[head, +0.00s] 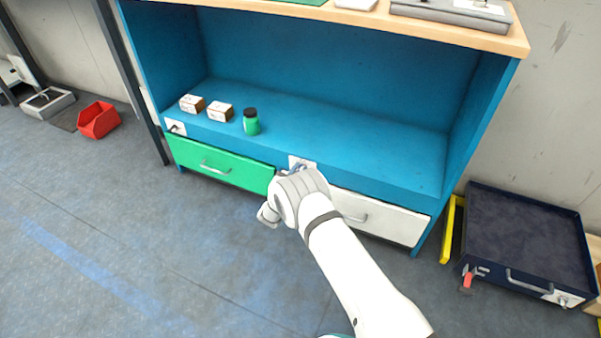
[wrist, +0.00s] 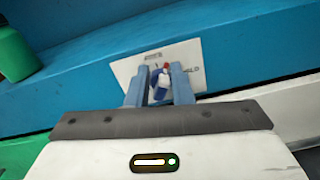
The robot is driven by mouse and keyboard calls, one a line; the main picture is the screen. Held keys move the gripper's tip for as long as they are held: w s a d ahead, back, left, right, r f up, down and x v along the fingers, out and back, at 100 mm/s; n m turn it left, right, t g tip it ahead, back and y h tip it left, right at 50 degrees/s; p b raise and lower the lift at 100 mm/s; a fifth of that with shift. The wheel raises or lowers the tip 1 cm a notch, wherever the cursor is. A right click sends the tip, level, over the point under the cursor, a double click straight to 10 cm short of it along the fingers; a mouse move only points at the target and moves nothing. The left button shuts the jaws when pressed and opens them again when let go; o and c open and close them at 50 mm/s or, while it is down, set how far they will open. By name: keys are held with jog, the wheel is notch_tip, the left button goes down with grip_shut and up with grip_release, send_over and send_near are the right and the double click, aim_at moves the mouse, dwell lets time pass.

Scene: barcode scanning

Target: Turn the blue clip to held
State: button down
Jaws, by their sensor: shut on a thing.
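The blue clip (wrist: 160,83) shows in the wrist view, in front of a white label plate (wrist: 130,70) on the blue front edge of the cabinet shelf. A small red mark and a pale part show at the clip. My gripper (wrist: 160,88) has its two blue-grey fingers on either side of the clip and is shut on it. The lettering on the plate is partly covered and the clip's exact setting cannot be read. In the head view the plate (head: 302,162) shows just beyond my wrist, which hides most of the clip.
Below the shelf edge are a green drawer (head: 222,166) and a white drawer (head: 385,220). A green jar (head: 251,123) and two small boxes (head: 220,112) stand on the shelf. A dark blue tray (head: 530,240) lies at right, a red bin (head: 98,120) at left.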

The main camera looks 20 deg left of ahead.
jog(key=m+b, duration=0.1)
jog(key=m, duration=0.3)
jog(key=f+m+b, duration=0.1)
jog(key=m+b, duration=0.1)
jog(key=m, duration=0.1)
jog(key=m+b, duration=0.2)
jog(key=m, duration=0.2)
jog(key=shift+s+d+f+m, duration=0.15)
jog(key=shift+f+m, duration=0.1)
jog(key=shift+m, duration=0.05)
jog(key=c, duration=2.2)
grip_release()
jog(key=shift+f+m, duration=0.1)
jog(key=shift+m, duration=1.8)
jog(key=c, duration=2.2)
grip_release()
jog(key=c, duration=2.2)
grip_release()
jog(key=c, duration=1.5)
grip_release()
jog(key=shift+d, duration=0.1)
